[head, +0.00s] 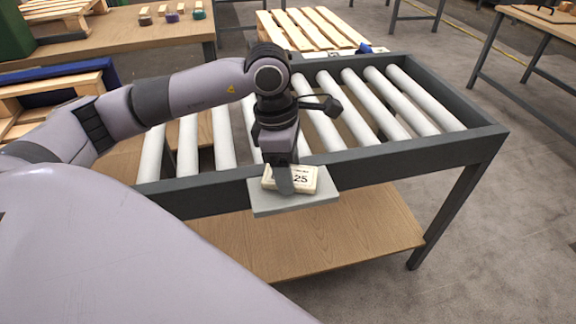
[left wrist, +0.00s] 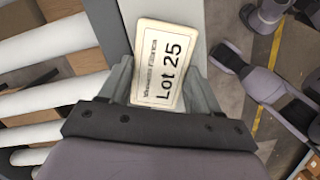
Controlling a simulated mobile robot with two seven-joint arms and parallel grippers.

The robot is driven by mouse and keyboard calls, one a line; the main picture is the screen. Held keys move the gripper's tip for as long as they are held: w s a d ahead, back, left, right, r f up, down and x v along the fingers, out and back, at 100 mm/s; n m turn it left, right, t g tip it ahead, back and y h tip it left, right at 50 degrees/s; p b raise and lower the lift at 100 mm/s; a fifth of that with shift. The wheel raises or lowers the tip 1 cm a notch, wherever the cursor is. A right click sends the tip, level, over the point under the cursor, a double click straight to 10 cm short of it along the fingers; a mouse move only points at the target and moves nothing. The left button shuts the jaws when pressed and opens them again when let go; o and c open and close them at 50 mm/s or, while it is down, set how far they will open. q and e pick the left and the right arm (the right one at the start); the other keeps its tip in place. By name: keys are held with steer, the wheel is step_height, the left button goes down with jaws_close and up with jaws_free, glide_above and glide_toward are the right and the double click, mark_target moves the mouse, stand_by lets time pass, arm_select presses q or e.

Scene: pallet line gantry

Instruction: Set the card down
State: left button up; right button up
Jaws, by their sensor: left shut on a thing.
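The card (head: 304,180) is cream-coloured with black print; in the left wrist view the card (left wrist: 158,62) reads "Lot 25". My left gripper (head: 284,186) is shut on the card, with a finger on each side of it in the left wrist view (left wrist: 160,80). The card is at a small grey shelf (head: 264,208) on the near side of the roller conveyor. I cannot tell whether the card touches the shelf. My right gripper is not in view.
The roller conveyor (head: 478,138) has a dark frame and white rollers, with a wooden lower shelf (head: 350,235) below. A wooden pallet (head: 300,30) stands behind it. A table (head: 130,38) with several small coloured items is at the back left.

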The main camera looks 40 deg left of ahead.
arm_select(q)
steer(key=shift+f, duration=0.2)
steer(key=o, duration=1)
steer(key=shift+o, duration=0.2)
steer(key=shift+r, duration=0.1)
steer(key=shift+r, duration=0.2)
step_height(320, 180, up, 12)
steer(key=a+p, duration=0.1)
steer(key=shift+s+a+p, duration=0.3)
steer(key=shift+s+p, duration=0.1)
steer(key=shift+s, duration=0.05)
steer(key=shift+f, duration=0.15)
